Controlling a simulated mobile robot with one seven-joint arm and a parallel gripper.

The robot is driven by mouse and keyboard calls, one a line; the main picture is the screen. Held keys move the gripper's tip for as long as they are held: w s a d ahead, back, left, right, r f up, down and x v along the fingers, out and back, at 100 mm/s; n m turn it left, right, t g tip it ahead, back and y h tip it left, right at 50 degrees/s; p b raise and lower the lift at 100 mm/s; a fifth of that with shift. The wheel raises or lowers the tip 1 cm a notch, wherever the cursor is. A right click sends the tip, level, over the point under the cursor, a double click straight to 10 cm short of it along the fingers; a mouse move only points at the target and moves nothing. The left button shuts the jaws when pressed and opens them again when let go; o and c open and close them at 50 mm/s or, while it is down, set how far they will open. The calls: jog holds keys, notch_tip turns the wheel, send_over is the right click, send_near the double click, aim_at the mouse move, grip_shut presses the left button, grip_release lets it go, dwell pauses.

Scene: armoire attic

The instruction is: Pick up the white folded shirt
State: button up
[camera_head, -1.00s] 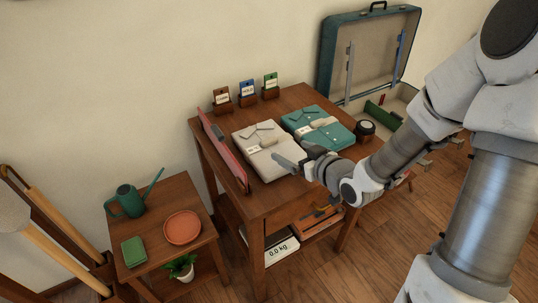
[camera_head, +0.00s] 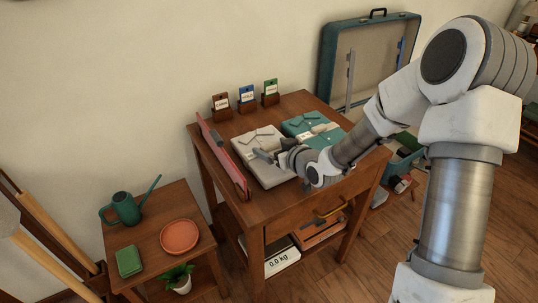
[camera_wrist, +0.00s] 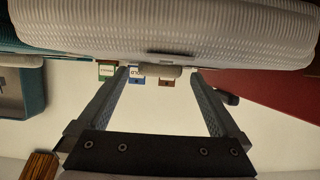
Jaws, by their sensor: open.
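The white folded shirt (camera_head: 265,174) lies flat on the wooden table, left of the teal folded shirt (camera_head: 305,124). My gripper (camera_head: 266,154) is low over the white shirt, with its fingers pointing toward the shirt's left part and covering some of it. In the wrist view, which looks upside down, the white shirt's ribbed surface (camera_wrist: 165,30) fills the top. The two fingers of my gripper (camera_wrist: 158,72) are spread apart with nothing held between them. I cannot tell whether the fingertips touch the cloth.
A red flat case (camera_head: 222,155) stands along the table's left edge. Three card holders (camera_head: 246,99) line the back. An open teal suitcase (camera_head: 330,60) stands behind on the right. A side table at left holds a watering can (camera_head: 125,207) and a terracotta dish (camera_head: 179,236).

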grip_shut()
jog(key=shift+r, duration=0.1)
dwell(0.3)
